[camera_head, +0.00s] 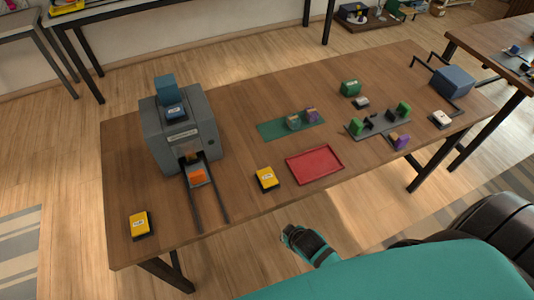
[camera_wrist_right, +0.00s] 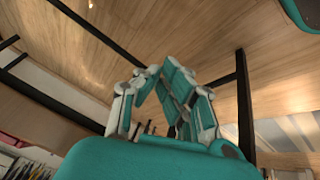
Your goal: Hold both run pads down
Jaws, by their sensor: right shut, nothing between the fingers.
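Two yellow pads with pale labels, which look like the run pads, lie on the wooden table (camera_head: 240,105). One pad (camera_head: 139,224) is at the front left corner and the other pad (camera_head: 267,179) is near the front edge, right of the grey machine (camera_head: 180,133). My right gripper (camera_head: 289,235) is off the table's front edge, apart from both pads. In the right wrist view its fingers (camera_wrist_right: 168,75) are shut and empty, with no pad visible there. My left gripper is not in view.
The machine has two dark rails (camera_head: 218,202) running forward between the pads, with an orange piece (camera_head: 197,176) between them. A red tray (camera_head: 314,165) lies right of the right pad. A green mat (camera_head: 274,130) and small blocks lie farther back. Bare tabletop surrounds the left pad.

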